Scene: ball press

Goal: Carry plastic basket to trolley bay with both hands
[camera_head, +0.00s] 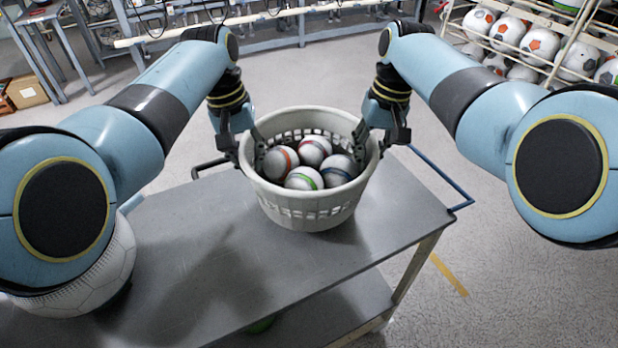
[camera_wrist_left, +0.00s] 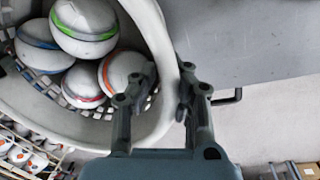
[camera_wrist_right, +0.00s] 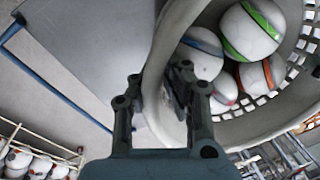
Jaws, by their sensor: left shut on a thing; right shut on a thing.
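The white plastic basket (camera_head: 307,210) is at the far right part of the grey trolley top, upright, with several balls (camera_head: 304,178) inside. I cannot tell whether its base touches the top. My left gripper (camera_head: 245,155) is shut on the basket's left rim, one finger inside and one outside; the rim also shows between its fingers in the left wrist view (camera_wrist_left: 165,80). My right gripper (camera_head: 378,148) is shut on the right rim, which also shows in the right wrist view (camera_wrist_right: 160,70). The trolley (camera_head: 190,235) has a lower shelf and a blue handle. No marked trolley bay is identifiable.
A rack of balls (camera_head: 538,45) stands at the back right. Long work benches (camera_head: 270,50) run across the back. Cardboard boxes (camera_head: 27,92) are at the far left. Open floor (camera_head: 530,290) lies right of the trolley, with a yellow line (camera_head: 449,274) on it.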

